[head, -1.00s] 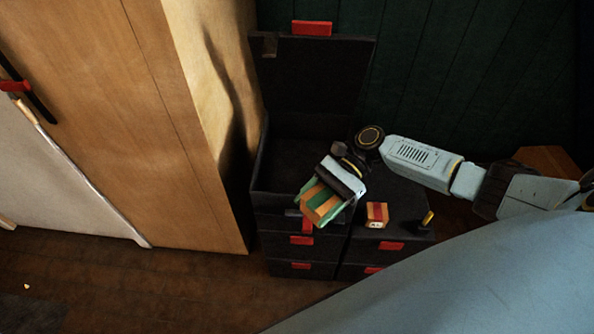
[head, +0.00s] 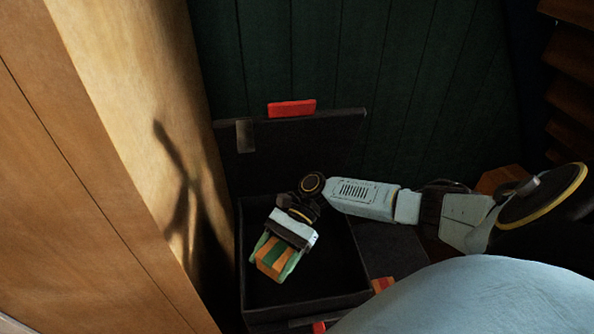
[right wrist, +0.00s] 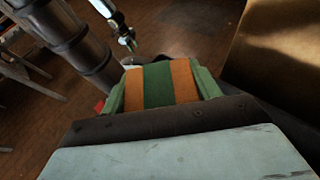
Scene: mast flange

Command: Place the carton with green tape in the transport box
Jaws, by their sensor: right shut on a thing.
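The carton with green tape (head: 268,262), orange-brown with a green band, is in my right gripper (head: 273,268). The green fingers are shut on its two sides. In the head view, gripper and carton appear over the open dark transport box (head: 362,272); their exact height above its floor is unclear. The box lid (head: 335,135) stands raised at the back. In the right wrist view the carton (right wrist: 160,84) shows between the fingers. What seems to be my left gripper (right wrist: 127,40) is small there, and its opening cannot be made out.
A tall wooden cabinet (head: 120,150) stands close to the box's left side. Another carton with red tape (head: 382,285) lies right of the box, partly hidden by my body. A dark green wall (head: 420,90) is behind. The visible box interior around the carton looks empty.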

